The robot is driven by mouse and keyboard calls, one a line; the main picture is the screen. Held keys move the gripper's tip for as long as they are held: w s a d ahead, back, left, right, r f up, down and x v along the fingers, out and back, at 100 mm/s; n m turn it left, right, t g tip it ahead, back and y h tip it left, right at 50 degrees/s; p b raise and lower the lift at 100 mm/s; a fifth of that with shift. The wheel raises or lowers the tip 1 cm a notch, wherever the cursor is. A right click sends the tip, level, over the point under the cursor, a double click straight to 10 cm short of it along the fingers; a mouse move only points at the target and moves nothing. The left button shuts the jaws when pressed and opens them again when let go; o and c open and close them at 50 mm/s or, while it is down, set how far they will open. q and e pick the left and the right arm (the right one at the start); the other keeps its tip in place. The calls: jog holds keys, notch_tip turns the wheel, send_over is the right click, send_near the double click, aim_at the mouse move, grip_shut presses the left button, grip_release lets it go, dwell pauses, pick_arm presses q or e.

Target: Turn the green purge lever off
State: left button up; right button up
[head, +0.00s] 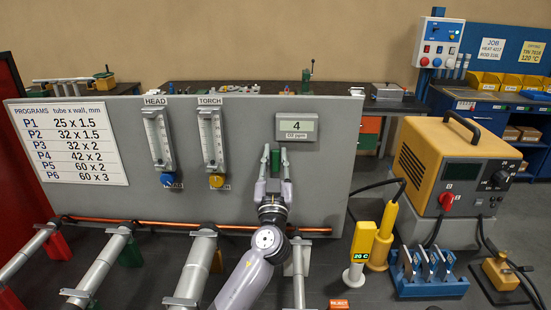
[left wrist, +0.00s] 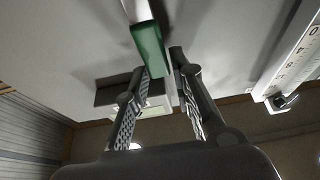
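The green purge lever (left wrist: 150,48) hangs from a white part on the grey panel in the left wrist view. In the head view the lever (head: 275,160) shows as a small green piece below the O2 display. My left gripper (head: 275,158) is raised at the panel with its fingers on either side of the lever. In the left wrist view my left gripper (left wrist: 159,68) has its fingers apart, and the lever's lower end is close to or between the tips. Contact cannot be made out. My right gripper is out of view.
The grey panel (head: 330,180) carries the HEAD flowmeter (head: 158,138), the TORCH flowmeter (head: 211,138) and a display (head: 297,127) reading 4. A copper tube (head: 150,222) runs along its foot. Clamps stand in front. A yellow power source (head: 450,165) stands to the right.

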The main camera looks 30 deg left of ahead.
pick_arm(q)
grip_shut()
dwell(0.3)
